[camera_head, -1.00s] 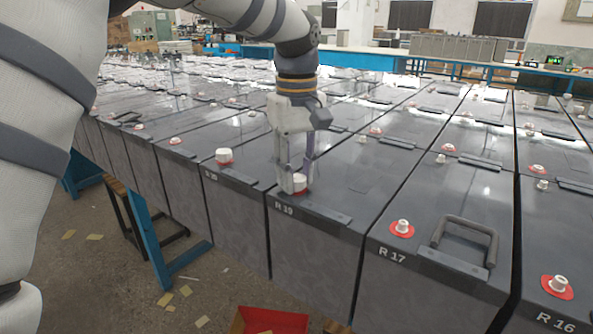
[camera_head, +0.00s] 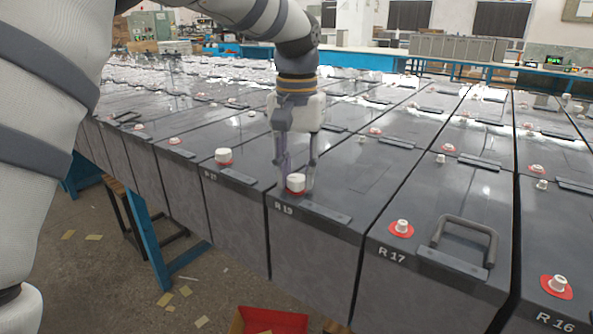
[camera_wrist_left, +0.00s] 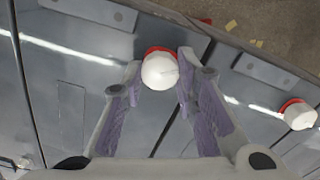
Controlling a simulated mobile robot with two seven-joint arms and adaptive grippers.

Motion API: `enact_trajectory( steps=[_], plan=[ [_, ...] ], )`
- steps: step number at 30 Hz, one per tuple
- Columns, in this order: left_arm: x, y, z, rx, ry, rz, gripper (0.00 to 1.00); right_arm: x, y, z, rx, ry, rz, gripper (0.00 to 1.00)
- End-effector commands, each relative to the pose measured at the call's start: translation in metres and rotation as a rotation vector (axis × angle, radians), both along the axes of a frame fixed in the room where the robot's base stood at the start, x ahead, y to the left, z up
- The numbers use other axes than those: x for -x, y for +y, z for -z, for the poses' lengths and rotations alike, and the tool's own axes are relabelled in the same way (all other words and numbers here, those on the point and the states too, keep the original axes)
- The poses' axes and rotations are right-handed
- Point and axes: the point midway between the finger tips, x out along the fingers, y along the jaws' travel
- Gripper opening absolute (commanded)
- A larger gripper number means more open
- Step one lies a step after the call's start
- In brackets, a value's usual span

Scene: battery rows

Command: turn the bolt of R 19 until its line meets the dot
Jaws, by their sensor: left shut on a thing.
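The battery labelled R 19 (camera_head: 318,262) stands in the front row, with its label on the front top edge. Its white bolt (camera_head: 296,183) sits on a red ring near that edge. My left gripper (camera_head: 297,176) points straight down over it, its two fingers closed around the bolt. In the left wrist view the round white bolt cap (camera_wrist_left: 159,72) is between the fingertips, with red showing behind it. A faint line shows on the cap. I cannot make out the dot. My right gripper is not in view.
R 17 (camera_head: 412,274) stands to the right, with a bolt and a raised handle (camera_head: 466,236). The battery to the left has a white-capped bolt (camera_head: 223,156) close by. A red box (camera_head: 268,322) is on the floor in front.

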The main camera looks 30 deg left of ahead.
Motion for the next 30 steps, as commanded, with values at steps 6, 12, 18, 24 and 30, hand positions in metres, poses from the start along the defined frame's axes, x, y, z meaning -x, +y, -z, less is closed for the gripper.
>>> enact_trajectory(
  steps=[6, 12, 18, 24, 30],
  plan=[
    [-0.0004, -0.0003, -0.0005, 0.000, -0.002, 0.200, 0.00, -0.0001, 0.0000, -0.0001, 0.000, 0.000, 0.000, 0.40],
    [-0.0004, -0.0002, -0.0006, 0.000, -0.002, 0.364, 0.00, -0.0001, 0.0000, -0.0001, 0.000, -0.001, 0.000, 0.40],
    [-0.0003, -0.0005, -0.0006, 0.001, -0.002, 0.490, 0.00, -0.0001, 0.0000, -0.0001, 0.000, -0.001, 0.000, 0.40],
    [-0.0002, -0.0009, -0.0007, 0.000, -0.002, 0.570, 0.00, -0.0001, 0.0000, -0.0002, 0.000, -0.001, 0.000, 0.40],
    [-0.0003, -0.0010, -0.0008, 0.000, -0.002, 0.609, 0.00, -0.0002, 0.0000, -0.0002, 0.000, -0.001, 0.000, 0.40]
  ],
)
